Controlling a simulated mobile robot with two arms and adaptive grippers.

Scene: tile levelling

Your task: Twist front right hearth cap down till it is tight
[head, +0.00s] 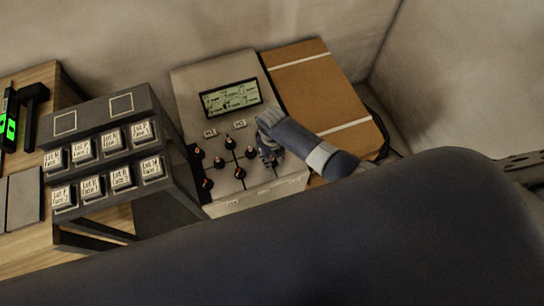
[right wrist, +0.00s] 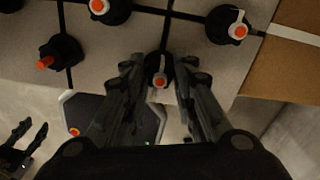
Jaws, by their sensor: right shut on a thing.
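The front right hearth cap (right wrist: 160,79) is a black knob with a pale pointer and an orange top, over a dark joint in the pale tiled panel (head: 222,195). My right gripper (right wrist: 157,77) has a finger on each side of this cap and is shut on it. In the head view the right gripper (head: 270,157) is at the panel's right side and largely hides the cap. How tight the cap is cannot be told. My left gripper (right wrist: 28,135) shows at the lower left of the right wrist view, its fingers apart and empty.
Several other caps (head: 219,162) stand close by on the panel, below a green display (head: 230,98). A brown board (head: 315,95) lies to the right. A dark rack of labelled boxes (head: 107,107) stands left on a wooden table (head: 110,222).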

